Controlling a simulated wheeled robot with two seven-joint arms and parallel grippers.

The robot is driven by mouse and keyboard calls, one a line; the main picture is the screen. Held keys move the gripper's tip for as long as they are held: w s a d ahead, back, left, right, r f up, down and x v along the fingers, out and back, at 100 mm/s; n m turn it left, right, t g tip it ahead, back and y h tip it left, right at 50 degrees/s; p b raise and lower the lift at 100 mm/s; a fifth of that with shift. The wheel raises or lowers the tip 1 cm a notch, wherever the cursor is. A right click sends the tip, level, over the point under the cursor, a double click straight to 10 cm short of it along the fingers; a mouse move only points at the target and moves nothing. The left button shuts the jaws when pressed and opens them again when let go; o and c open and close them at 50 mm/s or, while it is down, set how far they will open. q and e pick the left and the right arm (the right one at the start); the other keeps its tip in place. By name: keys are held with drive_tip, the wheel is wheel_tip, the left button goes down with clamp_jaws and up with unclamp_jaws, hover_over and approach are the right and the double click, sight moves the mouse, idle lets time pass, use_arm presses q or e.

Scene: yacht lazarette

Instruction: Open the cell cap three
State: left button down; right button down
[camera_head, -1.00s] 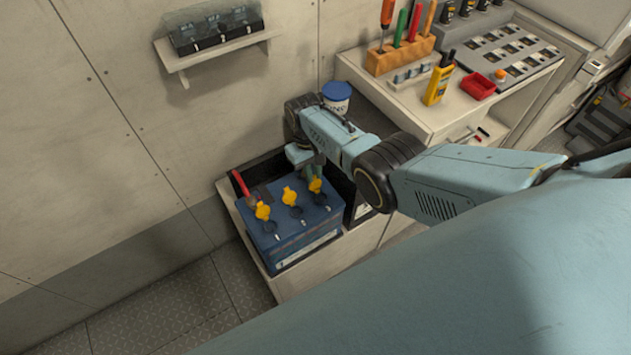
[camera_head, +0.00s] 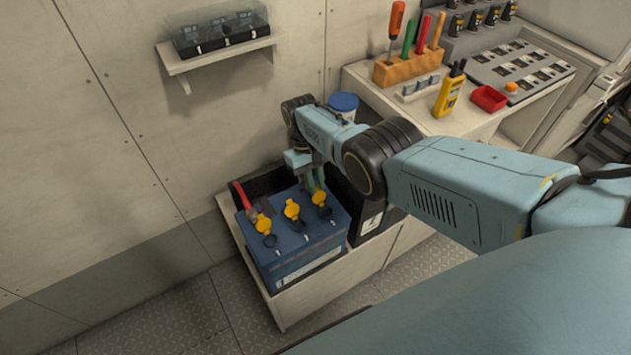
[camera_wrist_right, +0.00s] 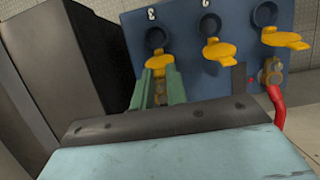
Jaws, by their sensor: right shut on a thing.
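The blue battery (camera_head: 298,256) stands in a low tray and has three yellow cell caps along its top. Cap three (camera_head: 319,198) is the rightmost in the head view; in the right wrist view cap three (camera_wrist_right: 160,62) is leftmost, beside a "3" mark. It is tilted up off its dark round opening (camera_wrist_right: 156,38). The middle cap (camera_head: 291,210) and the far cap (camera_head: 263,224) also stand tilted beside dark openings. My right gripper (camera_wrist_right: 161,78) is shut on cap three, its green fingers either side of it. My left gripper is not in view.
A red cable (camera_head: 241,196) joins the battery's left terminal. A black box (camera_head: 364,217) stands right of the battery. A white tub with a blue lid (camera_head: 343,103) and a bench with tools (camera_head: 408,66) are behind. A wall shelf (camera_head: 218,58) is at upper left.

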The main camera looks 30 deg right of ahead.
drive_tip(key=c, duration=1.4)
unclamp_jaws()
drive_tip(key=shift+s+a+f, duration=0.15)
drive_tip(key=shift+s+f, duration=0.2)
drive_tip(key=shift+f, duration=0.05)
drive_tip(key=shift+w+d, duration=0.1)
drive_tip(key=shift+d, duration=0.1)
drive_tip(key=shift+r, duration=0.15)
drive_tip(key=p+v, duration=0.2)
drive_tip(key=v, duration=1.1)
drive_tip(key=shift+w, duration=0.1)
